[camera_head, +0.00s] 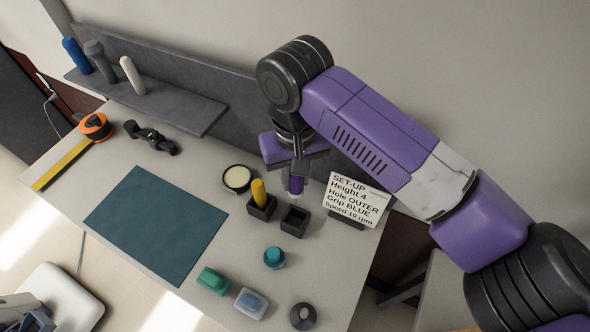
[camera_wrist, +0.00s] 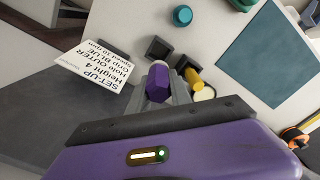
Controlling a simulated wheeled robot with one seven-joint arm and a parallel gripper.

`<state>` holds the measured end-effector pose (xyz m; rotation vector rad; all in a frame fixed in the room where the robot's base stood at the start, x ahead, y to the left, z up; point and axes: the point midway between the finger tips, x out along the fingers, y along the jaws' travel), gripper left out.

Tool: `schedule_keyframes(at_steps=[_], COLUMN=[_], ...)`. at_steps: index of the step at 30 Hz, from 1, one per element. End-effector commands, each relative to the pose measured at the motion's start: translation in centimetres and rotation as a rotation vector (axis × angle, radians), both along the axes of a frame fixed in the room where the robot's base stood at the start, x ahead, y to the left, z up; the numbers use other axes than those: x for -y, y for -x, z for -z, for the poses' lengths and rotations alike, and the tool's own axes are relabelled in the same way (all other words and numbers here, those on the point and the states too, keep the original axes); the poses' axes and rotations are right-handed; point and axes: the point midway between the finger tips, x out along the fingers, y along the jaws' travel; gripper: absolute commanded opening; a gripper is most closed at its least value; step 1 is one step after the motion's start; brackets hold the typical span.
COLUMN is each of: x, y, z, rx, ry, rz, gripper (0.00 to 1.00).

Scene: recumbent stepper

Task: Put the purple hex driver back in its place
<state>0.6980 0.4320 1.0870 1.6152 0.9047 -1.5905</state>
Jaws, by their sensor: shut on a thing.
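The purple hex driver (camera_head: 296,185) is held upright in my gripper (camera_head: 299,172), which is shut on it. In the wrist view the purple handle (camera_wrist: 158,82) shows between the fingers of my gripper (camera_wrist: 160,92). Its lower end is hidden in the wrist view. An empty dark square holder (camera_head: 295,221) stands just below and in front of the driver in the head view; it also shows in the wrist view (camera_wrist: 158,48). The driver appears to be above and apart from it. A matching holder (camera_head: 262,208) to the left holds a yellow-handled tool (camera_head: 258,192).
A set-up card (camera_head: 358,197) stands close on the right. A round cream-topped tin (camera_head: 237,178) is at left. A teal knob (camera_head: 274,258), a green block (camera_head: 213,280) and other small items lie nearer the front. A teal mat (camera_head: 155,225) covers the left.

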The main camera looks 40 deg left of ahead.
Motion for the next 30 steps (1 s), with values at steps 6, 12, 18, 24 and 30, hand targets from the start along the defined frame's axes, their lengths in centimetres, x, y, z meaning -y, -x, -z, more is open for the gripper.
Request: schedule_keyframes(at_steps=[6,12,18,24,30], x=[0.0,0.0,0.0,0.0,0.0], y=[0.1,0.0,0.0,0.0,0.0], z=[2.1,3.4,3.9,3.9,3.9], rx=[-0.001,-0.001,-0.001,0.0,0.0], ry=[0.0,0.0,-0.001,0.0,0.0], rz=[0.001,0.0,0.0,0.0,0.001], gripper=[0.0,0.0,0.0,0.0,0.0])
